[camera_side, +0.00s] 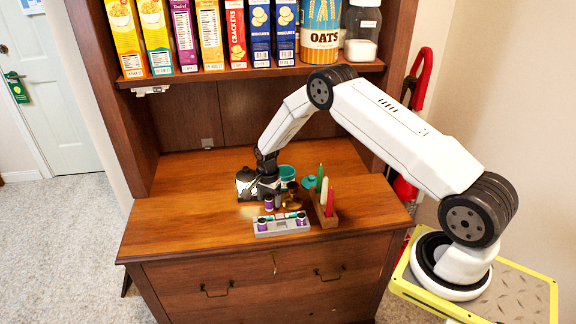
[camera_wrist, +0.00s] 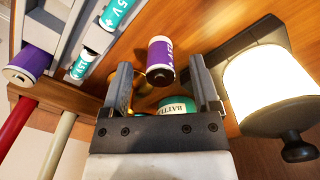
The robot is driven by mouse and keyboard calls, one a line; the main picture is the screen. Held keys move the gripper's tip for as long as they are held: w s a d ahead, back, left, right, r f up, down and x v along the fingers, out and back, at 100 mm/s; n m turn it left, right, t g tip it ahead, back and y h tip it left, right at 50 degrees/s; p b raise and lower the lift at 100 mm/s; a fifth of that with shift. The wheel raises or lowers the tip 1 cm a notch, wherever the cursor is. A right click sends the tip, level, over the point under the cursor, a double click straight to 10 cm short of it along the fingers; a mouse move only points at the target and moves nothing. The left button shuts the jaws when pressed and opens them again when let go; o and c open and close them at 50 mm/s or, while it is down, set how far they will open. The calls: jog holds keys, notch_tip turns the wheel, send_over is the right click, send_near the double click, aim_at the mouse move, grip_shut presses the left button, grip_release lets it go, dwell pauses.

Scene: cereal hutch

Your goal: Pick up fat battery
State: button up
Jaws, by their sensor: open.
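A fat purple battery (camera_side: 269,202) with a pale end stands on the wooden desktop, behind the battery holder. In the wrist view the purple battery (camera_wrist: 160,62) shows between and just beyond my fingertips, with gaps on both sides. My gripper (camera_wrist: 161,72) is open and holds nothing. In the side view my gripper (camera_side: 267,185) is low over the desk, close to the battery; the exact height gap cannot be told. The grey battery holder (camera_side: 283,229) carries purple and teal batteries. A loaded purple battery (camera_wrist: 30,64) shows at the wrist view's left.
A teal lettered object (camera_wrist: 178,105) is partly hidden behind my gripper. A wooden holder (camera_side: 327,214) with red, white and green candles stands to the right. The desk's left side (camera_side: 175,215) is clear.

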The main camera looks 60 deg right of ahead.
jog(key=shift+f, duration=0.6)
grip_shut()
